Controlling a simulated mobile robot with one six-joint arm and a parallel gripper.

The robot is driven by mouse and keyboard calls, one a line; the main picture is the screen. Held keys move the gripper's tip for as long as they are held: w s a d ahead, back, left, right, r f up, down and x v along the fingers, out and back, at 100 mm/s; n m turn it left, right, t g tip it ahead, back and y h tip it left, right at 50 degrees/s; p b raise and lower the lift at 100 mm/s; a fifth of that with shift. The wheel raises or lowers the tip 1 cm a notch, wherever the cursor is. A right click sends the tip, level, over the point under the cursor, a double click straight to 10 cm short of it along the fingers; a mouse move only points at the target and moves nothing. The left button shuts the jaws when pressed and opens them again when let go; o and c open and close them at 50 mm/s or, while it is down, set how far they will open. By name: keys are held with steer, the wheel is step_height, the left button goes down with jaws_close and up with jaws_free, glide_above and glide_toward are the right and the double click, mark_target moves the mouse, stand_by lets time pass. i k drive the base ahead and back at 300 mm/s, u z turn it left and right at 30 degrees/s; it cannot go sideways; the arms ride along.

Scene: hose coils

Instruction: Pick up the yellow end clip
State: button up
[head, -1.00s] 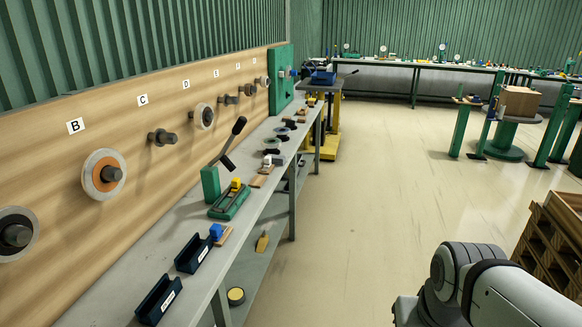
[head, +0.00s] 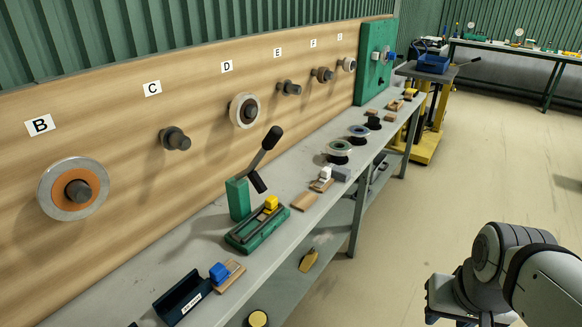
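A small yellow block-shaped clip (head: 271,203) sits at the far end of the green lever fixture (head: 258,230) on the grey bench. It looks like the yellow end clip, though it is small. Another small yellow piece (head: 410,92) lies farther along the bench; its shape is too small to tell. A blue clip (head: 219,272) and a white clip (head: 325,173) each sit on a wooden block. My arm shows at the lower right, apart from the bench, but my gripper's fingers are out of the picture.
A black lever (head: 264,152) rises behind the fixture. Pegs with discs stick out from the wooden back panel (head: 120,120). A dark blue tray (head: 183,299) stands at the bench's near end. A yellow-based lift cart (head: 425,146) stands beyond. The floor (head: 480,170) right of the bench is clear.

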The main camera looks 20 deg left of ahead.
mark_target(271, 202)
steer(key=u, duration=0.6)
steer(key=i, duration=0.85)
steer(key=u, duration=0.5)
steer(key=k, duration=0.9)
steer(key=u, duration=0.15)
steer(key=i, duration=0.9)
steer(key=z, duration=0.05)
